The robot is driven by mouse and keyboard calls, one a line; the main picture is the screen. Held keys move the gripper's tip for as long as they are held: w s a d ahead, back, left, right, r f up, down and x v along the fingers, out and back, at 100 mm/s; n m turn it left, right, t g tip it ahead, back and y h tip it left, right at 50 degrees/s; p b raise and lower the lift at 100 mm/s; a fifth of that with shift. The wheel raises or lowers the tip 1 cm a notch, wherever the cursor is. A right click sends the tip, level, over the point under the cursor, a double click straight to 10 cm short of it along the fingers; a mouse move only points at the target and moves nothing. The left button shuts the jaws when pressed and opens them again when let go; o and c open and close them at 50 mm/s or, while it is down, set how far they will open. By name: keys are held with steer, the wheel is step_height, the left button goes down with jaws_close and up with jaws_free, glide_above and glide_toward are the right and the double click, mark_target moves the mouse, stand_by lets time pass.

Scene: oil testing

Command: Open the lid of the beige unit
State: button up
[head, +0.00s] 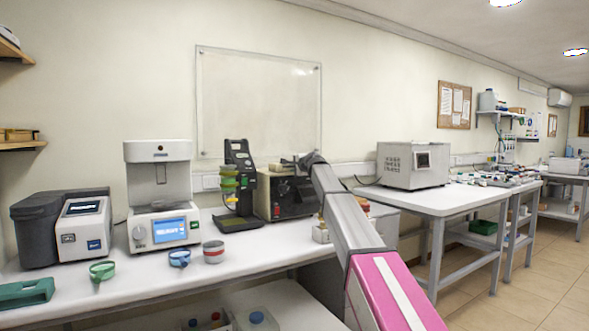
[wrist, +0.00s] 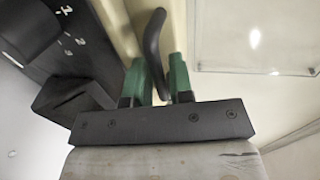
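The beige unit with a black front panel (head: 290,200) stands on the white bench, behind my arm in the head view. In the wrist view its dark panel with white marks (wrist: 68,40) is at upper left, and a beige strip (wrist: 118,22) runs beside it. A black curved lid handle (wrist: 153,35) stands between the green fingertips of my gripper (wrist: 159,65). The fingers are close together on both sides of the handle and look shut on it. In the head view my gripper (head: 303,160) is at the unit's top. My arm hides the unit's right part.
A black-and-green device (head: 240,180) stands close to the unit's left. A white instrument with a screen (head: 160,190) and a dark grey machine (head: 45,230) stand further left. Small cups, including a red-and-grey one (head: 213,252), stand near the bench front. A boxy instrument (head: 410,165) sits on another table.

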jaws_close()
steer(key=shift+r, duration=0.1)
